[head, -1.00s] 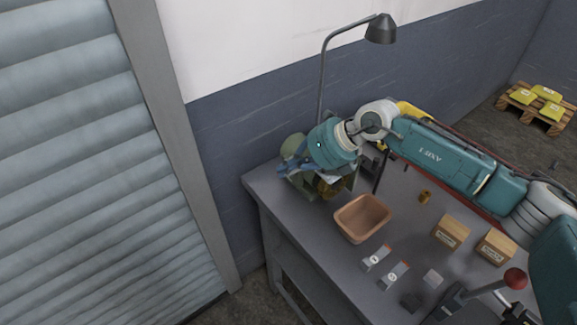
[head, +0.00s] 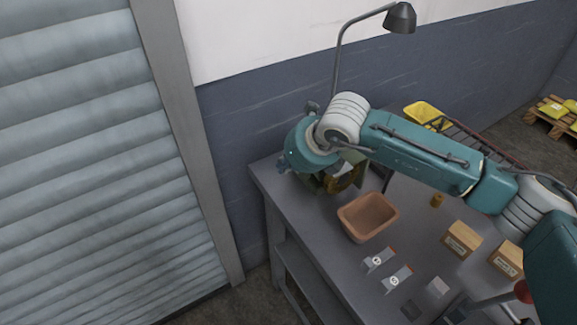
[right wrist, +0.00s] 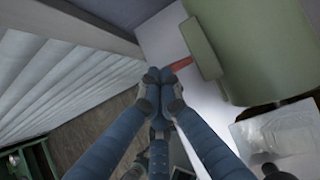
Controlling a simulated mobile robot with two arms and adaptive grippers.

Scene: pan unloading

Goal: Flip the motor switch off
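My right gripper (right wrist: 163,76) shows in the right wrist view with its blue fingers converging and the tips together. A short red bar (right wrist: 182,63), which looks like the motor switch, sticks out from the green motor housing (right wrist: 262,45). The fingertips are at the bar's outer end; I cannot tell whether they touch it. In the head view my right arm reaches over the table to the machine (head: 347,181) at the far left corner and hides most of it. The right gripper (head: 284,166) barely shows there. My left gripper is not in view.
A terracotta bin (head: 368,216), two small switch boxes (head: 378,260) (head: 397,279) and cardboard boxes (head: 462,240) (head: 507,258) stand on the grey table (head: 320,245). A lamp (head: 400,18) rises behind the machine. A roller shutter (head: 100,150) is at left.

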